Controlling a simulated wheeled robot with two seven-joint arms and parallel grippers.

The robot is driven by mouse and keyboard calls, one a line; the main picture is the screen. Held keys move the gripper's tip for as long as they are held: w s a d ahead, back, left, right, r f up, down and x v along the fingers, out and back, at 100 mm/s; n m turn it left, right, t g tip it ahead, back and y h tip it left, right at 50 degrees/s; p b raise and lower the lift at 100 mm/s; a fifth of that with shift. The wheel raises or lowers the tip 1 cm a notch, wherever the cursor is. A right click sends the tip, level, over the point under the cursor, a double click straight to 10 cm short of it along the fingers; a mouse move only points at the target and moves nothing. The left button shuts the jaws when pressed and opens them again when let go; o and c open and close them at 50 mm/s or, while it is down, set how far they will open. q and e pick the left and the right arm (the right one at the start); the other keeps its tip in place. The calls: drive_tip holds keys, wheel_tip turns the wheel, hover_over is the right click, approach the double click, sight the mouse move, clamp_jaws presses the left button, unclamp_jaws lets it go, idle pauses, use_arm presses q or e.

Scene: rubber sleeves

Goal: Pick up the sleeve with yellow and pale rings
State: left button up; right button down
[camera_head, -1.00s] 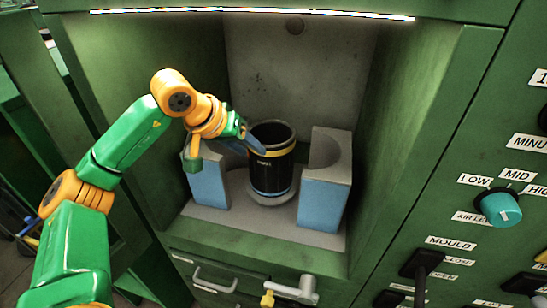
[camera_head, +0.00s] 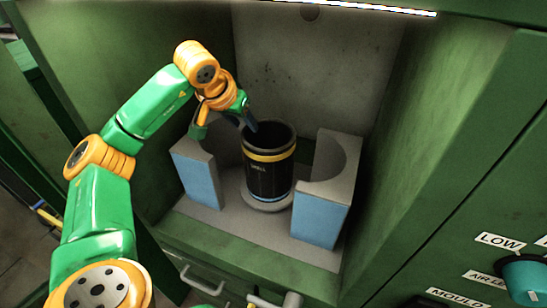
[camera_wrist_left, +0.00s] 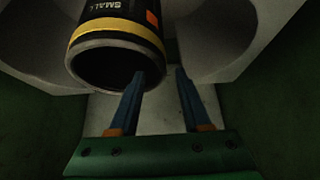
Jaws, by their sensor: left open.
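The black sleeve (camera_head: 270,176) stands upright on a round grey base between two mould blocks. It has a yellow ring near its top and a pale ring low down; its top is open. My left gripper (camera_head: 250,123) is open at the sleeve's upper left rim. In the left wrist view the sleeve (camera_wrist_left: 117,32) shows its dark opening and yellow ring. There, one finger of the left gripper (camera_wrist_left: 160,73) overlaps the opening and the other is right of the rim. I cannot tell how deep the fingers reach. My right gripper is not in view.
Grey blocks with blue faces and curved hollows stand left (camera_head: 197,178) and right (camera_head: 322,212) of the sleeve. Green cabinet walls close in both sides, with a grey panel (camera_head: 310,70) behind. A teal knob (camera_head: 526,280) is at lower right.

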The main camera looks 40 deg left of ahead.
sight(245, 127)
use_arm(q)
drive_tip(key=x, duration=0.3)
drive_tip(key=shift+a+f, duration=0.25)
drive_tip(key=shift+f, duration=0.15)
drive_tip(key=shift+w+f, duration=0.1)
drive_tip(key=shift+w, duration=0.1)
drive_tip(key=shift+s, duration=0.2)
clamp_jaws()
drive_tip(key=shift+w, duration=0.1)
idle(0.5)
